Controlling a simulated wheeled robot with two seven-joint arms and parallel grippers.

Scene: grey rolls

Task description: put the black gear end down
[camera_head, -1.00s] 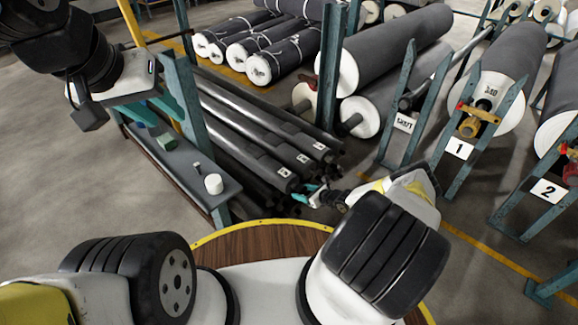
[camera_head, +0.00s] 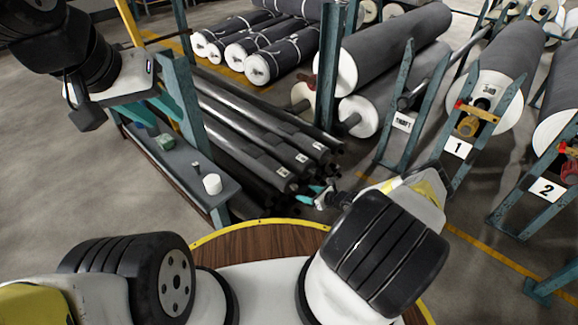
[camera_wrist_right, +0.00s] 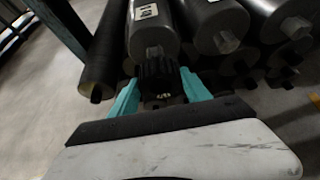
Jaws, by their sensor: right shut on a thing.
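The black gear end (camera_wrist_right: 158,78) is between the teal fingers of my right gripper (camera_wrist_right: 160,92) in the right wrist view. It is a short, toothed dark piece, directly in front of the stub of a grey shaft (camera_wrist_right: 152,28); I cannot tell whether they touch. In the head view my right gripper (camera_head: 318,197) is at the near ends of the stacked shafts (camera_head: 262,140), and the gear is too small to make out. My left gripper (camera_head: 158,108) is at the upper left, above the narrow shelf; its fingers are partly lost against the rack post.
The narrow shelf (camera_head: 222,197) holds a white cylinder (camera_head: 212,184) and a small green object (camera_head: 163,141). Teal rack posts (camera_head: 327,70) stand close to the shafts. Large grey rolls (camera_head: 400,40) lie behind.

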